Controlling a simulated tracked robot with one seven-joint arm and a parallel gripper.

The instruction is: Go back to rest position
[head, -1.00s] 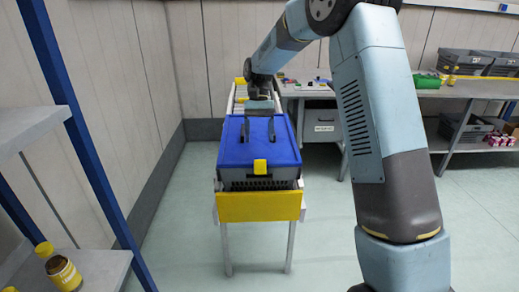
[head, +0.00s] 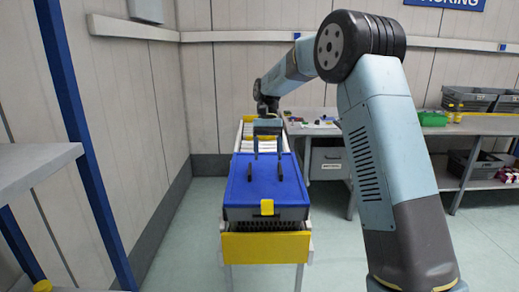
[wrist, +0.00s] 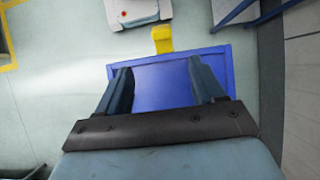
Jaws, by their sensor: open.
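My gripper (head: 267,174) is at the end of my arm, pointing down over a grey crate with a blue lid (head: 264,198). Its two dark fingers are apart with nothing between them. In the wrist view, the open fingers of my gripper (wrist: 161,76) frame the flat blue lid (wrist: 165,88). I cannot tell whether the fingertips touch the lid or hover just above it. A yellow tab (head: 267,207) sits on the crate's front edge.
The crate stands on a narrow roller conveyor with a yellow end plate (head: 265,246). A wall is on the left, with a shelf rack and blue post (head: 77,130) nearer. A bench (head: 480,129) with grey bins stands at the right. Pale floor lies around the conveyor.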

